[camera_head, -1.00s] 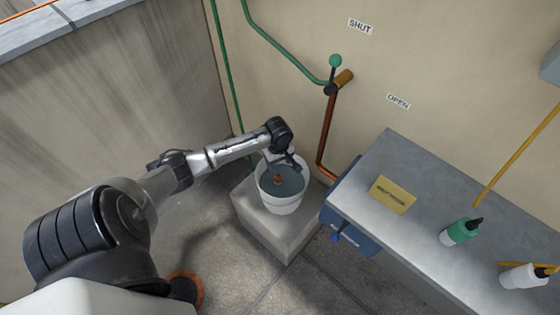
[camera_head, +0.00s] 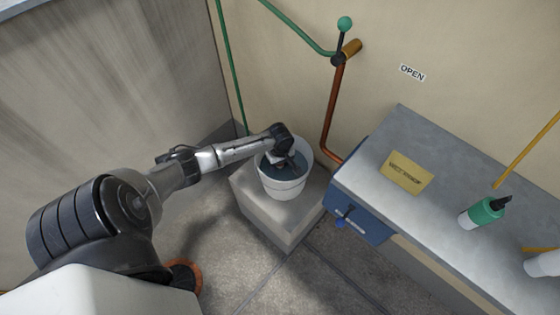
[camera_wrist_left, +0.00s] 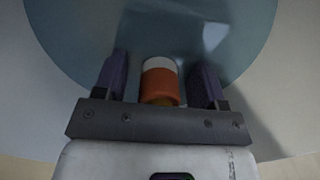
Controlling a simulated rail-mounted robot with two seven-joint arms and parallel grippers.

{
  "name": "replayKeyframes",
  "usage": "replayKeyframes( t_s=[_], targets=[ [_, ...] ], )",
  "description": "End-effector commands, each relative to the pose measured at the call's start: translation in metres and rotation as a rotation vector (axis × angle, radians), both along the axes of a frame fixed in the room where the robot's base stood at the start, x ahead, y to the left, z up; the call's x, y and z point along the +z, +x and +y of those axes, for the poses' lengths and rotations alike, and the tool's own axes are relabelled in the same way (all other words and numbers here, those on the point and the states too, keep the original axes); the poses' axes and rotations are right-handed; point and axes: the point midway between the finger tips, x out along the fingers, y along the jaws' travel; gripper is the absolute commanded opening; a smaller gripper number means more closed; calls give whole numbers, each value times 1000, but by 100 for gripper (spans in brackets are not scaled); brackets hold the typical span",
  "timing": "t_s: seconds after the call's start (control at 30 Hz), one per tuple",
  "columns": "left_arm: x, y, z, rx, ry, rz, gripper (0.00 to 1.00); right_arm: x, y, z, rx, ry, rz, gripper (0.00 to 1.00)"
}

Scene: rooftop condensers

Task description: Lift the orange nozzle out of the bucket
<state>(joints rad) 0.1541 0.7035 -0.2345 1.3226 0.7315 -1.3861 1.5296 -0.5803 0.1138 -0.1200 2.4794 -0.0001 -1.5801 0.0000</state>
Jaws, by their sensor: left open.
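The white bucket (camera_head: 285,189) stands on a concrete block and holds bluish water. My left gripper (camera_head: 282,165) reaches down into the bucket's mouth and hides most of the nozzle in the head view. In the left wrist view, the orange nozzle (camera_wrist_left: 160,83) with a pale end sits between the two dark fingers of my left gripper (camera_wrist_left: 160,82). The fingers are open, with a gap on each side of the nozzle. My right gripper is not in view.
The concrete block (camera_head: 280,222) bears the bucket. A grey bench (camera_head: 440,170) with a yellow sign (camera_head: 406,173) and a green bottle (camera_head: 483,212) is at the right. A copper pipe (camera_head: 332,115) and a green-knobbed lever (camera_head: 344,25) are on the wall behind.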

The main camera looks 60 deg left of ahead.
Motion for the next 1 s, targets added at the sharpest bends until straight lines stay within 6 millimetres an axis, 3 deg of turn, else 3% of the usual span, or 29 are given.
replayKeyframes(
  t_s=[0.4,1.0],
  targets=[
    [-4,0,0,0,0,-1,65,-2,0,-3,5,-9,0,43],
    [-4,0,0,0,0,-1,8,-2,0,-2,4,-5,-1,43]
  ],
)
